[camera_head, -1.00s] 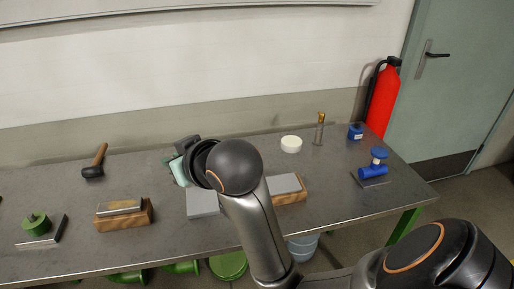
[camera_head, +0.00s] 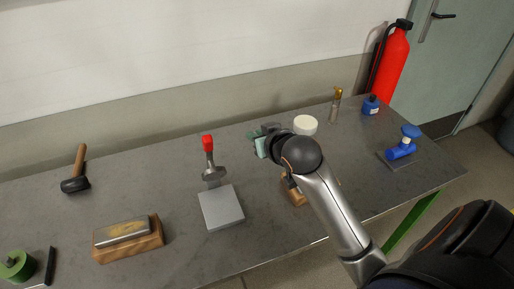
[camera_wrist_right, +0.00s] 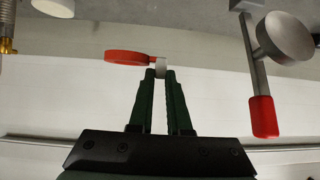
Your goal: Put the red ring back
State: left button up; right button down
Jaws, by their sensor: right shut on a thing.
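The red ring (camera_wrist_right: 125,57) shows nearly edge-on in the right wrist view. A small pale tab (camera_wrist_right: 160,67) sits at its right side. My right gripper (camera_wrist_right: 161,75) has its dark green fingers shut on this tab, and the ring sticks out to the left of the fingertips. In the head view my right gripper (camera_head: 262,138) is over the back middle of the table, largely hidden behind my own wrist; the ring cannot be made out there. My left gripper is in neither view.
A red-handled upright tool (camera_head: 209,160) stands behind a grey plate (camera_head: 221,208); its red tip (camera_wrist_right: 264,117) is right of my fingers in the wrist view. A white round piece (camera_head: 305,125), brass-topped bottle (camera_head: 335,106) and blue valve (camera_head: 402,150) stand right. A mallet (camera_head: 76,175) lies left.

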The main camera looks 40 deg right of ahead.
jog(key=d+f, duration=0.3)
jog(key=b, duration=0.1)
send_over(249, 151)
jog(key=f, duration=0.5)
jog(key=s+f, duration=0.1)
jog(key=f, duration=0.2)
jog(key=shift+f, duration=0.15)
jog(key=shift+w+d+f, duration=0.1)
jog(key=shift+w+f, duration=0.45)
jog(key=shift+f, duration=1.55)
jog(key=shift+f, duration=0.15)
jog(key=c, duration=0.9)
grip_release()
jog(key=shift+o, duration=0.2)
